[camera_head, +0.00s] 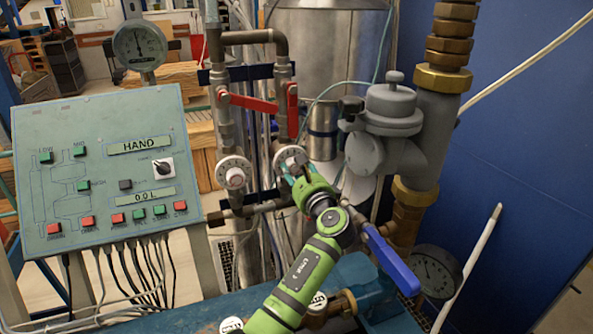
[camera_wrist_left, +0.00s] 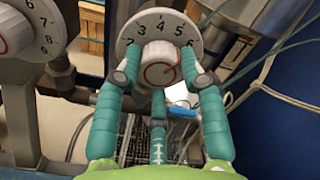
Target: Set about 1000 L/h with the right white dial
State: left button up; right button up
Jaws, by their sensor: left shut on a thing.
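The right white dial (camera_head: 289,155) sits on the right-hand pipe in the head view. In the left wrist view its round numbered plate (camera_wrist_left: 158,22) shows digits from 2 to 6, and its white centre knob (camera_wrist_left: 159,65) has a red marking. My left gripper (camera_head: 292,170) is shut on this knob, with teal fingers on both sides of it and a third finger below. The fingers hide part of the plate. My right gripper is in neither view.
A left white dial (camera_head: 235,173) is close beside. Red lever handles (camera_head: 252,103) are above, and a blue lever (camera_head: 391,262) is below right. A green control panel (camera_head: 100,110) with buttons and displays, one reading HAND, stands at left. Grey valve body (camera_head: 385,150) is at right.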

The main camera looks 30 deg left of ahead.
pick_arm(q)
jog(key=shift+w+r, duration=0.1)
jog(key=shift+r, duration=0.25)
jog(key=o, duration=1.1)
jog(key=shift+a, duration=0.1)
jog(key=shift+o, duration=0.2)
jog(key=shift+w+f, duration=0.15)
jog(key=shift+f, duration=0.2)
jog(key=shift+s+d, duration=0.3)
jog(key=v, duration=1.1)
